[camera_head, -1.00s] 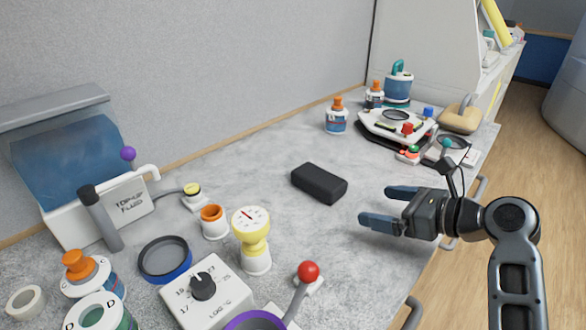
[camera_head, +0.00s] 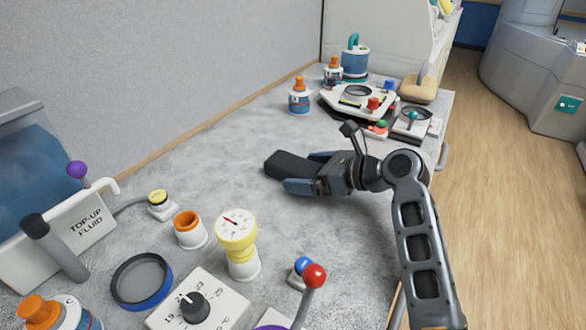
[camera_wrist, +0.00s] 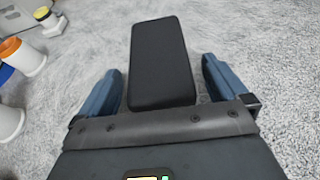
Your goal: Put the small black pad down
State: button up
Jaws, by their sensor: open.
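The small black pad (camera_head: 288,166) lies flat on the grey speckled bench top. In the wrist view the pad (camera_wrist: 160,62) reaches in between the two blue fingers, with a gap on each side. My gripper (camera_head: 306,174) is open, low over the bench, with its fingers around the near end of the pad. The gripper also shows in the wrist view (camera_wrist: 160,88). In the head view the fingers hide part of the pad.
A yellow gauge (camera_head: 238,240), an orange-rimmed cup (camera_head: 190,230) and a red-knobbed lever (camera_head: 315,277) stand to the left and front. A white device (camera_head: 357,101) and bottles stand behind. Bench left of the pad is clear.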

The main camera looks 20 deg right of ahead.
jog(key=shift+w+a+f, duration=0.2)
jog(key=shift+w+a, duration=0.15)
jog(key=shift+w, duration=0.1)
jog(key=shift+c, duration=0.5)
jog(key=c, duration=1)
jog(key=shift+r, duration=0.15)
